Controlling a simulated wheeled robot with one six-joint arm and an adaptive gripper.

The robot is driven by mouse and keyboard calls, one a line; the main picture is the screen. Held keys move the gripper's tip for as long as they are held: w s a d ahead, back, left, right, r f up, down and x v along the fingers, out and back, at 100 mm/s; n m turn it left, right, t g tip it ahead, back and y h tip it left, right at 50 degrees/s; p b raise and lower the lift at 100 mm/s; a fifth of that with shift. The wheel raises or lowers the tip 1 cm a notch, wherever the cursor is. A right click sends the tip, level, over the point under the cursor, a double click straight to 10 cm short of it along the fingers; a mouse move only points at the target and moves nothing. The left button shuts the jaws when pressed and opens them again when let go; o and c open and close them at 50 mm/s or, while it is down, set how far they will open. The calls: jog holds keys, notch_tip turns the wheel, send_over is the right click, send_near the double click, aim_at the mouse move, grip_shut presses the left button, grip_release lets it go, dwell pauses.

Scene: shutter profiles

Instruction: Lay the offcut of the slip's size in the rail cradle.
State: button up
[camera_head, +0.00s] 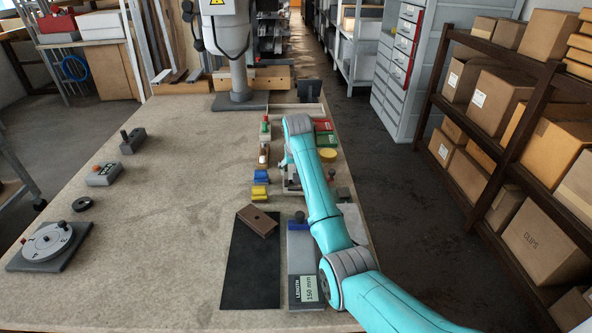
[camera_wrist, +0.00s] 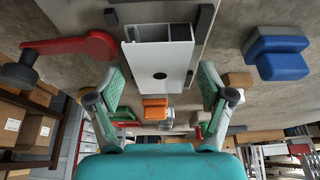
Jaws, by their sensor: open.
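The slip (camera_head: 309,288) reads "LENGTH 150 mm" and lies on a long grey fixture (camera_head: 301,262) at the bench's near right. In the wrist view, my gripper (camera_wrist: 160,82) is open, its green-padded fingers on either side of a white hollow profile (camera_wrist: 160,58) with a dark hole. Gaps show between pads and profile. The profile rests on a grey base (camera_wrist: 205,20) with black blocks; I cannot tell whether this is the rail cradle. In the head view, my arm hides the gripper and most of that spot. A brown profile piece (camera_head: 257,220) with a hole lies on a black mat (camera_head: 251,265).
A red lever (camera_wrist: 75,46) with a dark knob stands beside the profile, and a blue block (camera_wrist: 277,55) lies across from it. Blue (camera_head: 262,176) and yellow (camera_head: 260,192) pieces line the bench. A round dial (camera_head: 48,242) stands left. The bench's middle is clear.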

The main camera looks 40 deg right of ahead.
jog(key=shift+r, duration=0.1)
jog(key=v, duration=1.2)
jog(key=shift+d+r, duration=0.1)
